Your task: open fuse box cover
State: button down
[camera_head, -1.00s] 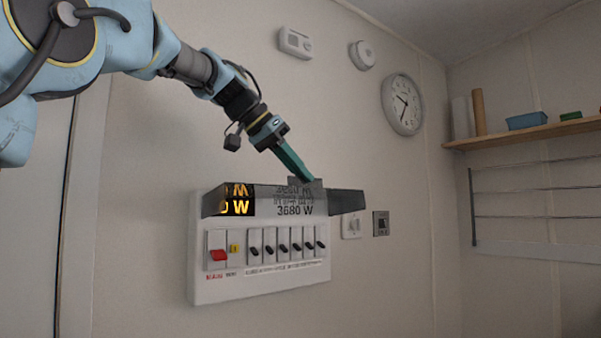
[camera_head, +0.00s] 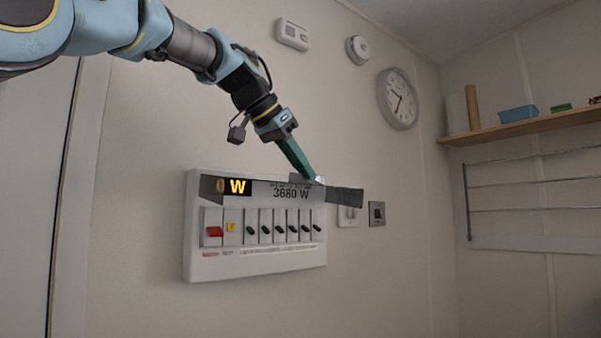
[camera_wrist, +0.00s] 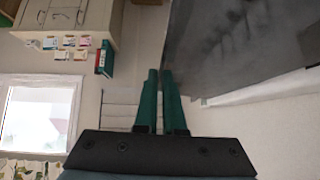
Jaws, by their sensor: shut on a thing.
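The white fuse box (camera_head: 255,262) is on the wall, with a red switch (camera_head: 214,231) and a row of dark switches in plain view. Its smoky see-through cover (camera_head: 345,197) is lifted away from the switches and sticks out from the box's upper part, seen nearly edge-on. A lit "W" and "3680 W" show at the box's top. My gripper (camera_head: 318,179) is shut on the cover's edge. In the wrist view, the cover fills the upper right as a dark panel (camera_wrist: 235,45), beside the green fingers (camera_wrist: 166,75); their exact contact is hard to see there.
Two small wall plates, one a grey switch (camera_head: 377,214), are right of the box. A thermostat (camera_head: 293,34), a round detector (camera_head: 359,50) and a clock (camera_head: 398,99) hang above. A wooden shelf (camera_head: 520,131) and rails are at right.

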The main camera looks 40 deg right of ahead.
jog(key=c, duration=1)
grip_release()
jog(key=shift+s, duration=0.1)
jog(key=shift+c, duration=0.2)
jog(key=v, duration=1)
jog(key=shift+a+r, duration=0.25)
jog(key=shift+a, duration=0.05)
